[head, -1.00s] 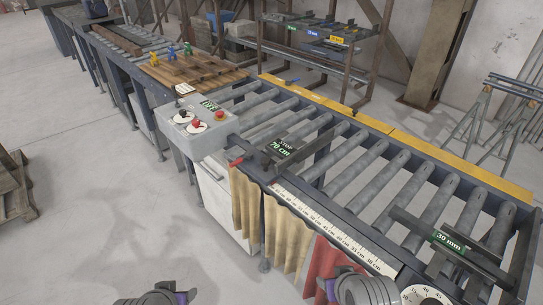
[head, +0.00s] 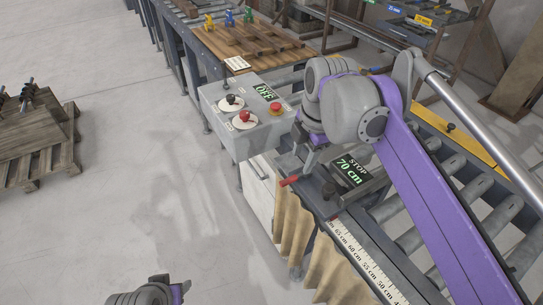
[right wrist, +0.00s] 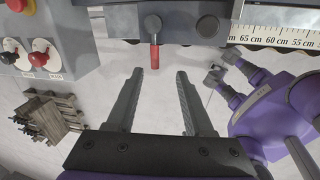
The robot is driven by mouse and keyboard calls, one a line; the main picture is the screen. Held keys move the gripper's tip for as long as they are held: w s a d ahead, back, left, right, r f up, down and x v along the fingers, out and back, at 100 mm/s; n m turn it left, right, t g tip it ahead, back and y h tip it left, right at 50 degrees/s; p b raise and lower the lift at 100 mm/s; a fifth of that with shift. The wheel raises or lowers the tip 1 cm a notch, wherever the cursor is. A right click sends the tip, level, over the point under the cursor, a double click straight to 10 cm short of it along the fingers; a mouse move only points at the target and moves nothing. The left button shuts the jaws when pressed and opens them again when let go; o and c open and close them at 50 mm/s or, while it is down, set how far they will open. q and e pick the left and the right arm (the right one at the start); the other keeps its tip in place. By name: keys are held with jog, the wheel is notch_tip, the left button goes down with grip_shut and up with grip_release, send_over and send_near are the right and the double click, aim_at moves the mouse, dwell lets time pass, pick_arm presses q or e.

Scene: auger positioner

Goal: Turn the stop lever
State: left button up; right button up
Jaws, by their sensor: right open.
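The stop lever has a red handle (head: 289,181) and juts from the front of the stop unit, whose sign (head: 352,171) reads "STOP 70 cm". In the right wrist view the red handle (right wrist: 154,56) points toward me, just ahead of the fingertips and between their lines, apart from both. My right gripper (right wrist: 159,74) is open and empty. In the head view it (head: 303,142) hangs above and behind the handle, partly hidden by its own wrist. My left arm shows at the lower edge of the head view; its gripper (right wrist: 223,69) shows in the right wrist view, its opening unclear.
A grey control box (head: 241,112) with red and black knobs and a red button stands close left of the stop. A ruler (head: 360,262) and tan curtain strips (head: 293,225) run along the conveyor front. Pallets (head: 40,145) stand far left; the floor between is clear.

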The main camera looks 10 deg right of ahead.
aim_at(291, 178)
jog(key=shift+n, duration=0.6)
jog(key=x, duration=0.7)
jog(key=w+x, duration=0.1)
jog(key=x, duration=0.2)
jog(key=shift+a+f+b, duration=0.1)
jog(key=shift+a+b, duration=0.25)
grip_shut()
dwell(0.5)
